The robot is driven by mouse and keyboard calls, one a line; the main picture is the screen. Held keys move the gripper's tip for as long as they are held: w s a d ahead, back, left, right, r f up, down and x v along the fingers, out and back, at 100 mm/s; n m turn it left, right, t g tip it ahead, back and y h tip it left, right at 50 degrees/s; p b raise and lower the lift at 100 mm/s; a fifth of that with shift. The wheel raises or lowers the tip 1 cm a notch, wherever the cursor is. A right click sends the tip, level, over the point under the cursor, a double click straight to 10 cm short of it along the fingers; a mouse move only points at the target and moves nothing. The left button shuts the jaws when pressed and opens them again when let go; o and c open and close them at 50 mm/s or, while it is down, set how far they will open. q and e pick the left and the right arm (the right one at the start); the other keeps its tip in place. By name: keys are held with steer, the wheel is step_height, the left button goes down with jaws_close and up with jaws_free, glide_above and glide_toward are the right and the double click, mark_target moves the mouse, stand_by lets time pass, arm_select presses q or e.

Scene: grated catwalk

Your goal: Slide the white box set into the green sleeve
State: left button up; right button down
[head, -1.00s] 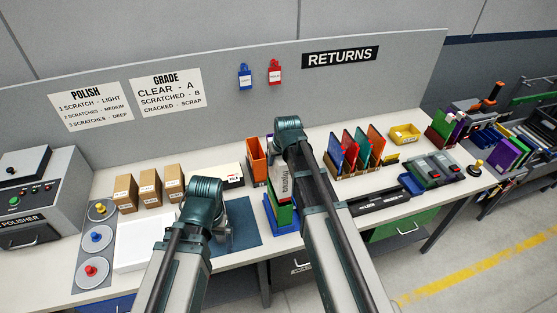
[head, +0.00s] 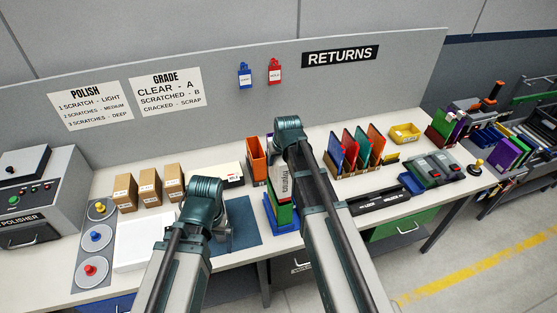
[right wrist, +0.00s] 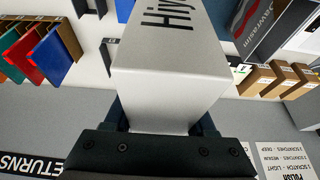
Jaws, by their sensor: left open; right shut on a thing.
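The white box set (head: 279,181) with dark lettering is upright beside my right forearm in the head view. In the right wrist view the white box set (right wrist: 170,70) fills the middle, between the fingers of my right gripper (right wrist: 165,125), which is shut on it. The green sleeve (head: 285,215) stands directly below the box in a blue holder (head: 292,228). My arm hides part of both, and I cannot tell how far the box's lower end is inside the sleeve. My left gripper (head: 224,240) is open and empty over the dark blue mat (head: 244,222).
An orange sleeve (head: 256,158) stands behind the holder. Several coloured sleeves stand in a rack (head: 345,172) to the right. Brown boxes (head: 149,187), a white tray (head: 136,240) and coloured knobs (head: 95,236) are to the left. The mat's right part is clear.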

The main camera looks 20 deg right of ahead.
steer(key=shift+f, duration=0.15)
stand_by(0.3)
steer(key=shift+f+b, duration=5.8)
steer(key=shift+b, duration=0.15)
steer(key=shift+r, duration=0.1)
jaws_free()
steer(key=shift+r, duration=0.15)
step_height(320, 180, up, 8)
steer(key=p, duration=0.8)
steer(key=shift+f, duration=0.3)
